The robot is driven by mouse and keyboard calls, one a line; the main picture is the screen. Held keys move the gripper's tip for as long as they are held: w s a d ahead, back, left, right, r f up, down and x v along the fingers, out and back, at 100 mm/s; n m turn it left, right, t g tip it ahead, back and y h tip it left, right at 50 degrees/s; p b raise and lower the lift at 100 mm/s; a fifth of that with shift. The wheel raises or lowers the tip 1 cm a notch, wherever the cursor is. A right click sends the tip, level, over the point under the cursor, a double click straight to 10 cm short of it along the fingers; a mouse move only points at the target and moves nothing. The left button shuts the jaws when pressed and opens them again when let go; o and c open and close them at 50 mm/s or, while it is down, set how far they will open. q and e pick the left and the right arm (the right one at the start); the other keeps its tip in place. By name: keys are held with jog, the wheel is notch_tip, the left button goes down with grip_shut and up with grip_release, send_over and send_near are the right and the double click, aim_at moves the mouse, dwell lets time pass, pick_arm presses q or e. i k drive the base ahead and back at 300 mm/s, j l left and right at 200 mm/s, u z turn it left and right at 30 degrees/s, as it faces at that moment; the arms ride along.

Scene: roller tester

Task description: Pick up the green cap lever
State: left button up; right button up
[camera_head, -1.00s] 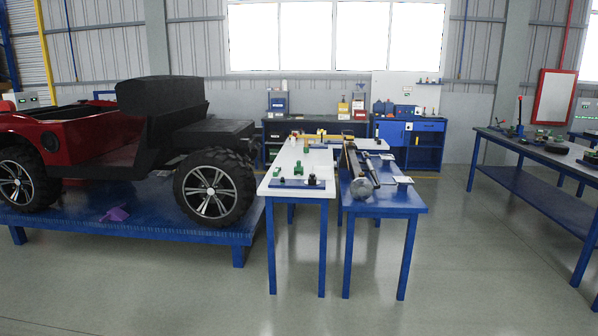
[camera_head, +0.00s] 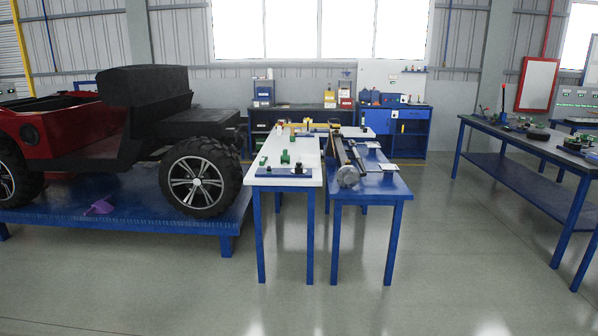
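I cannot single out the green cap lever with certainty at this distance. Small green parts stand on the white-topped table (camera_head: 300,186): a green block (camera_head: 285,157) near the middle, another green piece (camera_head: 263,161) at the left edge, and a green piece (camera_head: 298,168) on a blue base (camera_head: 272,171) at the front. On the right workbench (camera_head: 530,138) a thin upright lever (camera_head: 503,100) with a reddish top stands near the back end. Neither of my grippers is in view.
A blue table (camera_head: 385,186) with a long metal device stands right beside the white-topped one. A red vehicle on a blue platform (camera_head: 120,215) is at the left. Blue cabinets (camera_head: 412,128) line the back wall. The floor (camera_head: 440,240) between the blue table and right workbench is clear.

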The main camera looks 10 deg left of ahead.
aim_at(285, 158)
jog(key=i+j, duration=0.5)
jog(key=i, duration=0.2)
jog(key=i+j, duration=0.5)
jog(key=i, duration=0.15)
jog(key=z, duration=0.05)
